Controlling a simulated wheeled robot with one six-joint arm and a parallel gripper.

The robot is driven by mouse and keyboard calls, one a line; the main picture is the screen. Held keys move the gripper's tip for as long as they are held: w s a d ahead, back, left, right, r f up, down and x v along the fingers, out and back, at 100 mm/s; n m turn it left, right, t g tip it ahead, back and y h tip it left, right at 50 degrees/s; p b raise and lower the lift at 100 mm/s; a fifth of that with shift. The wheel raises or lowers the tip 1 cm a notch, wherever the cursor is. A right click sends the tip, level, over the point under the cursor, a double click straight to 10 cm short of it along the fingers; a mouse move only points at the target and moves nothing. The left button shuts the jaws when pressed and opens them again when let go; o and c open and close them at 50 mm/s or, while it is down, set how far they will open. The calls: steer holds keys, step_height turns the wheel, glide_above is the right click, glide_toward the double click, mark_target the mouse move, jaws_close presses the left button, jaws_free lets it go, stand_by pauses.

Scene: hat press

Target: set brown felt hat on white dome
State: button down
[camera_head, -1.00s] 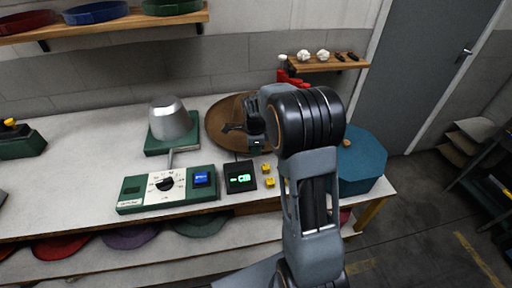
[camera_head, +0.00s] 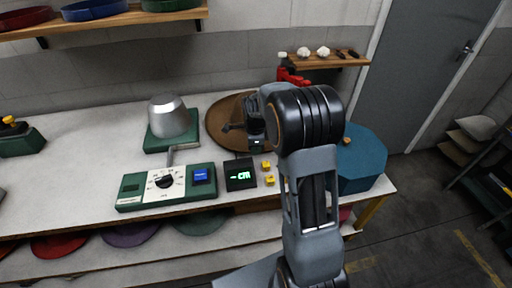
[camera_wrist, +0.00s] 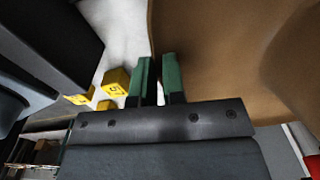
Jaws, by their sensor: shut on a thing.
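The brown felt hat (camera_head: 218,117) is on the white bench, right of the dome, partly hidden by my arm. In the wrist view its brown felt (camera_wrist: 215,50) fills the upper right. My gripper (camera_head: 232,127) is at the hat's front left part. In the wrist view the green-padded fingers (camera_wrist: 159,62) are close together at the edge of the brim, shut on it. The dome (camera_head: 169,117) looks pale grey rather than white. It is bare and stands on a green base (camera_head: 154,144) left of the hat.
A green control box (camera_head: 166,187) with a dial stands in front of the dome. A black display (camera_head: 240,174) and yellow blocks (camera_head: 267,166) are close in front of the hat. A blue octagonal box (camera_head: 362,160) is at the bench's right end. A wall shelf (camera_head: 325,61) is above.

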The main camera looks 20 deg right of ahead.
steer(key=shift+f, duration=0.25)
steer(key=c, duration=1.1)
jaws_free()
step_height(320, 180, up, 14)
steer(key=shift+a+f, duration=0.1)
steer(key=shift+a, duration=0.05)
